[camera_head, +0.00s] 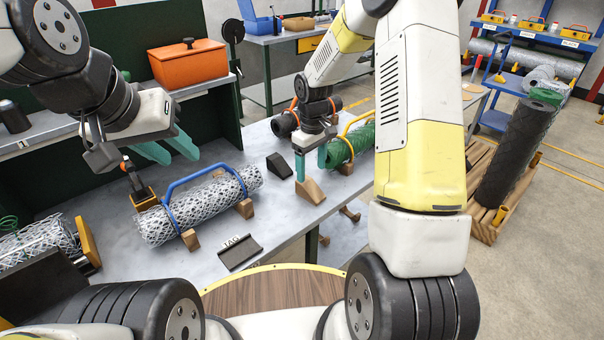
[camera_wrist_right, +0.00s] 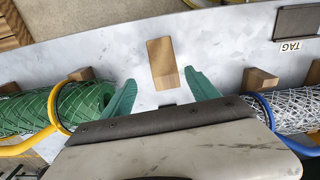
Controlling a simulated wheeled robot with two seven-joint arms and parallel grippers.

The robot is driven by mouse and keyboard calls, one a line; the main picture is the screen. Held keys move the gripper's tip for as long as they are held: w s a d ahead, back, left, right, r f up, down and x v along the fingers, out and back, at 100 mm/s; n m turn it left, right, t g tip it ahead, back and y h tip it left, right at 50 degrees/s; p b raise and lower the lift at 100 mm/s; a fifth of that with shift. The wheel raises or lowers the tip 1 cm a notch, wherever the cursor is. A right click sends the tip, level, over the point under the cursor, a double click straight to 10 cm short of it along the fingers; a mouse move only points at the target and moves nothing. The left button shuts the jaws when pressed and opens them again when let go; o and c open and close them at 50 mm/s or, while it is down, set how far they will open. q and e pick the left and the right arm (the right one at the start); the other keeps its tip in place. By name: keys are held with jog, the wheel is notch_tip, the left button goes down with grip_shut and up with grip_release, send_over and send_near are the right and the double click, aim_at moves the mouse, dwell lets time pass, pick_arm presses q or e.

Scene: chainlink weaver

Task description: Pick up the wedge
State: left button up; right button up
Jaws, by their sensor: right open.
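A light wooden wedge (camera_head: 310,191) lies on the grey bench near its front edge, right of the middle. My right gripper (camera_head: 311,168) is open above it, pointing down. In the right wrist view the wooden wedge (camera_wrist_right: 161,62) shows ahead of and between the spread teal fingers (camera_wrist_right: 161,84), with nothing gripped. A black wedge (camera_head: 278,166) lies on the bench just left of the wooden one. My left gripper (camera_head: 178,154) is open and empty above the left part of the bench, behind the blue-handled mesh roll.
A chain-link roll (camera_head: 205,208) with a blue handle (camera_head: 170,200) rests on wooden blocks to the left. A green roll (camera_head: 352,143) with a yellow handle (camera_wrist_right: 40,146) is on the other side. A dark TAG plate (camera_head: 240,253) lies at the front.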

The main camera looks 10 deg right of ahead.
aim_at(309, 183)
jog(key=f, duration=0.6)
jog(key=shift+s+a+f, duration=0.15)
jog(key=shift+a+f, duration=0.05)
jog(key=shift+a, duration=0.15)
jog(key=shift+c, duration=0.2)
jog(key=c, duration=1.5)
